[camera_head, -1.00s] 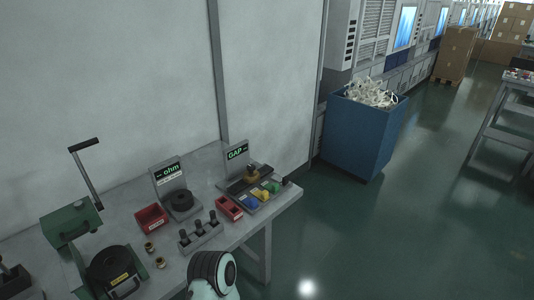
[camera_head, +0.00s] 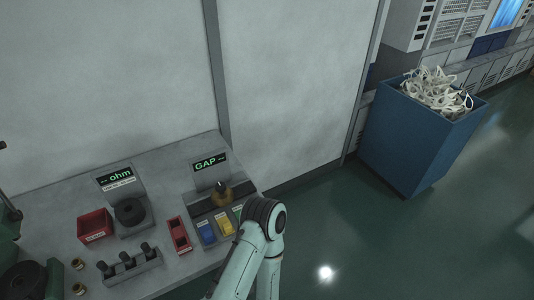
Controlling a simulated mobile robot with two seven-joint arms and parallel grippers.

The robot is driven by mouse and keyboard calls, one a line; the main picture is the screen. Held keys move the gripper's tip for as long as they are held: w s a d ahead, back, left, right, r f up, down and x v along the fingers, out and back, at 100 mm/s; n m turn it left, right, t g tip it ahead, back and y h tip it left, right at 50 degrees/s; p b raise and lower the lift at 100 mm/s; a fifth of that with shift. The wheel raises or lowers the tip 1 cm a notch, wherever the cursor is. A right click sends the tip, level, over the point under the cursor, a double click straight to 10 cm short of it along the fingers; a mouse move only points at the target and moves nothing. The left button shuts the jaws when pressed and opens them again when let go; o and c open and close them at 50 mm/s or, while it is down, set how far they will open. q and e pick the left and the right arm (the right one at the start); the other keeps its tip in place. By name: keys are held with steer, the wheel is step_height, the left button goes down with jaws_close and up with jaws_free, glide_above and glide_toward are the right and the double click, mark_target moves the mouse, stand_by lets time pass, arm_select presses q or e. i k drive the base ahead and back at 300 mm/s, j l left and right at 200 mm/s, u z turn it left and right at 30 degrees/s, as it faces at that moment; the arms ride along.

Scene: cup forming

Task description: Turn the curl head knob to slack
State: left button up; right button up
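I cannot make out a knob marked as the curl head knob. A green machine (camera_head: 7,230) is cut off at the left edge of the head view, with a dark round part (camera_head: 22,281) below it. A GAP unit (camera_head: 211,162) with a small lit display stands on the bench, with a brass-coloured piece with a dark top (camera_head: 222,193) at its base. Neither gripper is in view. Only a pale arm of mine shows at the bottom middle, its dark-ringed joint over the GAP unit's right front corner.
The grey bench (camera_head: 160,205) also holds an ohm meter (camera_head: 118,178), a black ring (camera_head: 130,211), red bins (camera_head: 95,226), a holder with dark pegs (camera_head: 128,268) and brass fittings (camera_head: 78,264). A blue scrap bin (camera_head: 415,140) stands at right. The floor between is clear.

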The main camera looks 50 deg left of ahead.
mark_target(220, 188)
steer(key=i, duration=1.65)
steer(key=i+u, duration=0.2)
steer(key=u, duration=0.2)
steer(key=i+l+u, duration=0.1)
steer(key=u, duration=0.3)
steer(key=i+l+u, duration=0.2)
steer(key=u, duration=0.2)
steer(key=i+u, duration=0.1)
steer(key=u, duration=1.65)
